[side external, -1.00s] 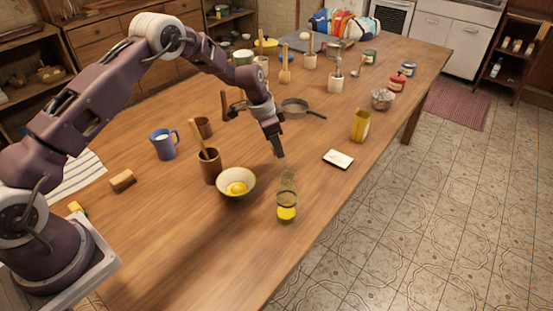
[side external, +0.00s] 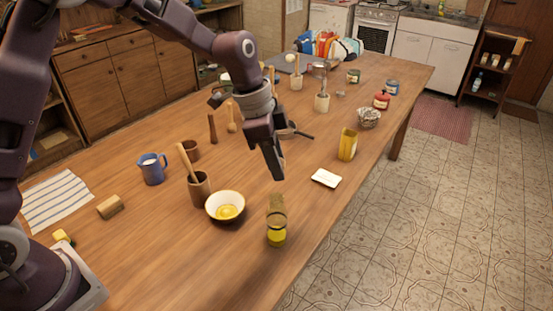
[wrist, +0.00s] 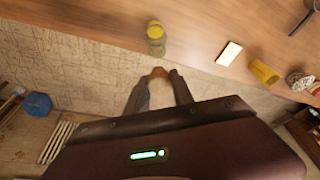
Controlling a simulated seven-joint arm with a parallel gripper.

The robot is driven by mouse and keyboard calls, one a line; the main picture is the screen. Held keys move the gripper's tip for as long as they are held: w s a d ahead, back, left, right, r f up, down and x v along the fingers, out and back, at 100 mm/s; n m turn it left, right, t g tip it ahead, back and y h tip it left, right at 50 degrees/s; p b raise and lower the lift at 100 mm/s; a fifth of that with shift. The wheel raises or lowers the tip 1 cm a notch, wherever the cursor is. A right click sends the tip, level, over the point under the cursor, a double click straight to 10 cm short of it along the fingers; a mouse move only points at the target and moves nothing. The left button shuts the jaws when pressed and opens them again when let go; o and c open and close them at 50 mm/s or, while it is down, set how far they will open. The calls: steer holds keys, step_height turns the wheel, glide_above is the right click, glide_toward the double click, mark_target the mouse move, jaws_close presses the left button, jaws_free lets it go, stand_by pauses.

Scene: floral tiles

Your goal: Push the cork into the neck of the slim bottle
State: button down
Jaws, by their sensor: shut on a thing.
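The slim bottle (side external: 276,222), clear with yellow contents at the bottom, stands upright near the table's front edge. It also shows in the wrist view (wrist: 156,40), beyond my fingertips. My gripper (side external: 278,175) points down above the bottle in the side view, with a small gap between them. In the wrist view my gripper (wrist: 159,85) is shut on the small brown cork (wrist: 158,73), which sits between the fingertips. The cork is apart from the bottle there. In the side view the cork is too small or hidden to make out.
A bowl with yellow contents (side external: 225,207) stands left of the bottle, beside a brown cup with a wooden tool (side external: 199,188). A white card-like block (side external: 326,178) and yellow container (side external: 347,145) lie to the right. The table's front edge is close to the bottle.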

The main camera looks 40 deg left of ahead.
steer(key=shift+f, duration=2.9)
steer(key=shift+f, duration=0.75)
steer(key=shift+w+r, duration=0.1)
steer(key=shift+r, duration=0.4)
steer(key=shift+f, duration=0.45)
stand_by(0.6)
steer(key=shift+r, duration=0.45)
steer(key=shift+a+f, duration=0.1)
steer(key=shift+f, duration=0.3)
stand_by(1.4)
steer(key=shift+r, duration=0.4)
